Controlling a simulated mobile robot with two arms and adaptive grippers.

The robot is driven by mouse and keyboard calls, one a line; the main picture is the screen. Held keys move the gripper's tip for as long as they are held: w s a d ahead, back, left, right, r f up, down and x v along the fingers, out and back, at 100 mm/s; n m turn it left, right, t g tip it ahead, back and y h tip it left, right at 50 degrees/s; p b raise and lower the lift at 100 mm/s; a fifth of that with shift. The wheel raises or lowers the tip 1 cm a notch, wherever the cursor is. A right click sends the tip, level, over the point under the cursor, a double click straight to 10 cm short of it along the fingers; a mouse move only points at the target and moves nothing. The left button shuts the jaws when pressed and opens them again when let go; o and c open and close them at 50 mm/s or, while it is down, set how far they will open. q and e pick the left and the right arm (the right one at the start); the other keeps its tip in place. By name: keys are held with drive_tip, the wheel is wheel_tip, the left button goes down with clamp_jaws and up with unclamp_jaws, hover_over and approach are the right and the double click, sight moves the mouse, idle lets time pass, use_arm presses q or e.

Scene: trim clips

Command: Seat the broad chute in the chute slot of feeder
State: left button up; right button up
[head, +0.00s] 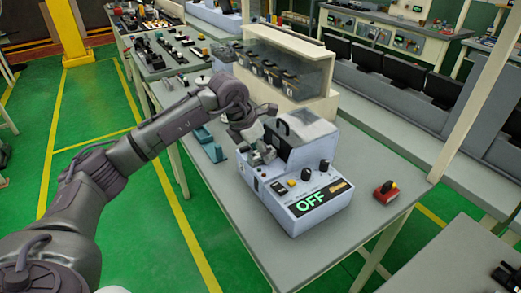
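The feeder (325,184) is a white and pale-blue box on the grey table, with a lit green "OFF" display, black knobs and small buttons on its sloped front. A clear cover and a black handle-like part are on its top. My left gripper (262,153) is at the feeder's upper left side, close to small grey metal parts there. The gripper is small and blends with these parts, so I cannot tell whether it is open or holds something. I cannot clearly pick out the broad chute or the chute slot. My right gripper is not in view.
A red box with a button (385,192) stands right of the feeder. A teal fixture (215,152) stands left of it. A clear-fronted cabinet (285,70) with several dark parts is behind. The table's front left is bare (238,205).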

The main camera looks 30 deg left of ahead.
use_arm(q)
drive_tip(key=shift+r, duration=0.15)
drive_tip(key=b+v, duration=0.1)
drive_tip(key=v, duration=1.1)
drive_tip(key=shift+a, duration=0.1)
